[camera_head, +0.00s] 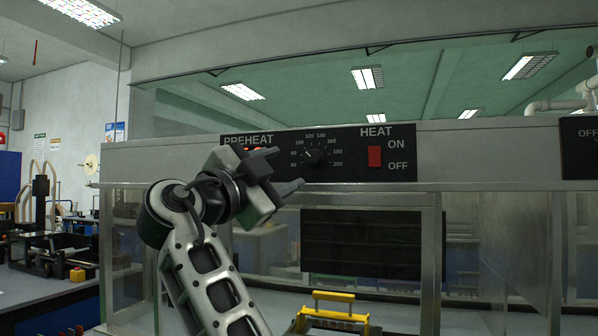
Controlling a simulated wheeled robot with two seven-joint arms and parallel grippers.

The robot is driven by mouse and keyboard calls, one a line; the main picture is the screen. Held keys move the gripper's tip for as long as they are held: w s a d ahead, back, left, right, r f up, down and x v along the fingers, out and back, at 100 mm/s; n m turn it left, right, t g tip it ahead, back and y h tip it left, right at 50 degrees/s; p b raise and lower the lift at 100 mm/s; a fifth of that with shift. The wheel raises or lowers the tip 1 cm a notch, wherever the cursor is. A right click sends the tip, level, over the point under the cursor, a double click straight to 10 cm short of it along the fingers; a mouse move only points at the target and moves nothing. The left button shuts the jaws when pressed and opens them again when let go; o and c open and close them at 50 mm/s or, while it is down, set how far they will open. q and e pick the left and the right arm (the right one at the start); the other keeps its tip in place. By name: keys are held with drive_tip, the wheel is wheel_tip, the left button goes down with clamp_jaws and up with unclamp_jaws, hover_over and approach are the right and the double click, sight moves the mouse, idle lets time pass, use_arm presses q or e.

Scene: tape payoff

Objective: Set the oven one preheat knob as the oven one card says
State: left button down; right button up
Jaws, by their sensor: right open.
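The black preheat knob (317,158) sits on the dark control panel (345,172) of the oven, ringed by a white number scale from about 80 to 200. Its pointer seems to lean to the upper left, but it is too small to read surely. My right gripper (288,168) is open and empty, just left of the knob, with its fingers pointing right toward it. It covers the panel's left part, under the PREHEAT label. No oven one card can be made out. My left gripper is not in view.
A red HEAT switch (375,156) with ON and OFF labels is right of the knob. A metal ledge (470,186) runs below the panel. A yellow handle (333,310) stands lower down, before the glass front. Another dark panel (582,148) is at the right edge.

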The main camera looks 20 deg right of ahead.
drive_tip(key=v, duration=0.7)
drive_tip(key=shift+b, duration=0.35)
drive_tip(key=shift+s, duration=0.1)
